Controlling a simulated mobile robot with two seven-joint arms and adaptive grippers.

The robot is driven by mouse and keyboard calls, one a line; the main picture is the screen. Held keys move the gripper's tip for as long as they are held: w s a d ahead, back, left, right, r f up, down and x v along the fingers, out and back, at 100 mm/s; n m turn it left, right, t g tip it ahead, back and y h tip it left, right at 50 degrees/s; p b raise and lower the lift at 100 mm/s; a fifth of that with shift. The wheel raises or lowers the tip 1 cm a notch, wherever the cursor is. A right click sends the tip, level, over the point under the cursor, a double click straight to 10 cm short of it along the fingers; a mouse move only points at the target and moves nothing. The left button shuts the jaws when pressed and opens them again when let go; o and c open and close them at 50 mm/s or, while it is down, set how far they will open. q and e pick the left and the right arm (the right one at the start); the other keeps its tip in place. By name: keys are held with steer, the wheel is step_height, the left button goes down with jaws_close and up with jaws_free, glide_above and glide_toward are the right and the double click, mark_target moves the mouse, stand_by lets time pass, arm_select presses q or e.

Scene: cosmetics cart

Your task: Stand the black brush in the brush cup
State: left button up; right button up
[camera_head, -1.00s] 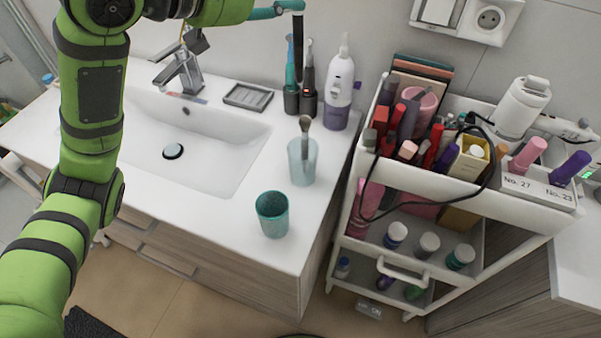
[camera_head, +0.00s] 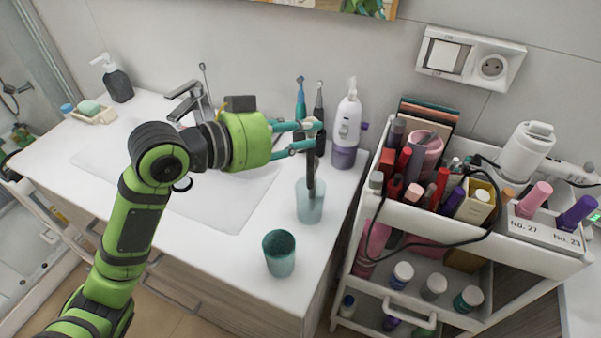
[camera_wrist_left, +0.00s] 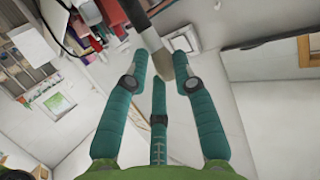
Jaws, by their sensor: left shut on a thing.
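My left gripper (camera_head: 308,136) is above the frosted brush cup (camera_head: 310,212), shut on the black brush (camera_head: 311,168). The brush hangs nearly upright below the fingertips. Its lower part overlaps the cup's mouth; I cannot tell whether it is inside or in front. In the left wrist view, a brush with a greyish-brown tip (camera_wrist_left: 181,68) shows between the teal fingers (camera_wrist_left: 163,80); I cannot tell which brush it is. The brush that stood in the cup earlier is not clearly distinguishable now. My right gripper is not in view.
A teal cup (camera_head: 279,254) stands empty near the counter's front edge. Electric toothbrushes (camera_head: 301,103) and a white and purple oral irrigator (camera_head: 346,128) stand behind. The sink (camera_head: 225,195) is left. A crowded cosmetics cart (camera_head: 400,218) is right. Open counter lies around the teal cup.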

arm_select(q)
step_height(320, 180, down, 10)
steer(key=shift+f+p, duration=0.2)
steer(key=shift+p, duration=0.15)
steer(key=shift+f, duration=0.15)
steer(key=shift+f, duration=0.25)
steer(key=o, duration=0.9)
steer(key=shift+r, duration=0.1)
steer(key=shift+r, duration=0.15)
steer(key=b, duration=0.3)
glide_toward(308, 175)
steer(key=shift+v, duration=1.95)
